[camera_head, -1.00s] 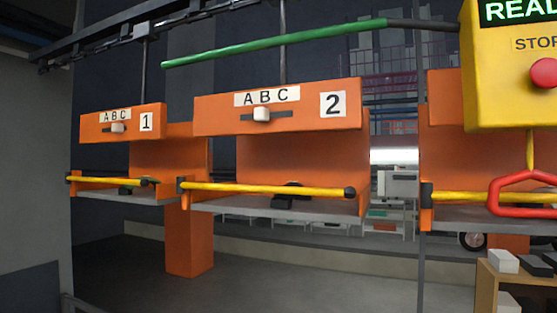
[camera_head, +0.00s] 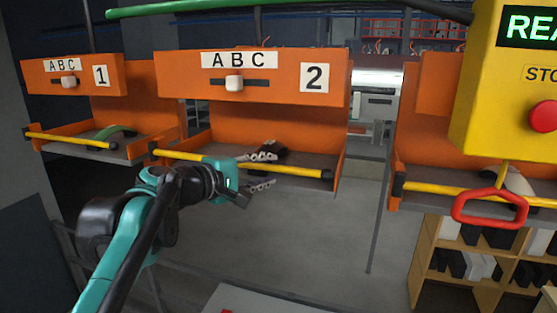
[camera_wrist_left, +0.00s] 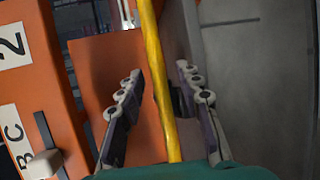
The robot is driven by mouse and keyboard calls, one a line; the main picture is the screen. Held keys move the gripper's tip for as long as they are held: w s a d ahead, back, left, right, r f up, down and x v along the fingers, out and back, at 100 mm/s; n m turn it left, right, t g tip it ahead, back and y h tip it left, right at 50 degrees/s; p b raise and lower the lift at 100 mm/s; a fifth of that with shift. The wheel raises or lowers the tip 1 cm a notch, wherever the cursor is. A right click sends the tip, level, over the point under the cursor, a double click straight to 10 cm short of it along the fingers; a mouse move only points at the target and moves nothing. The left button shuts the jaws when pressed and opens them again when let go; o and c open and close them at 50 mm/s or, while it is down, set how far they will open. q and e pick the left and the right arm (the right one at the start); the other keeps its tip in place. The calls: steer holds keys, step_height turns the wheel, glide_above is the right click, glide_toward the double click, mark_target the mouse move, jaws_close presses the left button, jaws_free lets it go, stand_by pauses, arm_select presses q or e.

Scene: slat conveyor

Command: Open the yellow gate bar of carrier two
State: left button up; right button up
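The yellow gate bar (camera_head: 300,171) of carrier two lies across the front of the orange carrier (camera_head: 170,75) marked 2, over its grey shelf. It is closed, running nearly level from the left hinge side to a black end cap at right. My left gripper (camera_head: 267,170) is at the middle of the bar, with one finger above and one below it. In the left wrist view the bar (camera_wrist_left: 151,40) passes between the two spread fingers (camera_wrist_left: 160,95); neither clearly touches it. My right gripper is not in view.
A dark object (camera_head: 273,147) lies on carrier two's shelf behind the fingers. Carrier one (camera_head: 45,82) hangs at left with its own yellow bar. A yellow control box (camera_head: 490,100) with a red handle (camera_head: 462,208) hangs at right. Shelving (camera_head: 424,255) stands below it.

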mark_target(278, 168)
arm_select(q)
steer(key=d, duration=0.1)
steer(key=w+d, duration=0.1)
steer(key=d+p, duration=0.1)
steer(key=d, duration=0.1)
steer(key=shift+w, duration=0.3)
steer(key=shift+w+d+f, duration=0.2)
steer(key=shift+w, duration=0.4)
steer(key=shift+w+d+f, duration=0.2)
steer(key=shift+w, duration=0.35)
steer(key=shift+w+d+f, duration=0.1)
steer(key=shift+w+f, duration=0.1)
steer(key=shift+w, duration=0.15)
steer(key=shift+s+d+r, duration=0.1)
steer(key=shift+s, duration=0.2)
jaws_close()
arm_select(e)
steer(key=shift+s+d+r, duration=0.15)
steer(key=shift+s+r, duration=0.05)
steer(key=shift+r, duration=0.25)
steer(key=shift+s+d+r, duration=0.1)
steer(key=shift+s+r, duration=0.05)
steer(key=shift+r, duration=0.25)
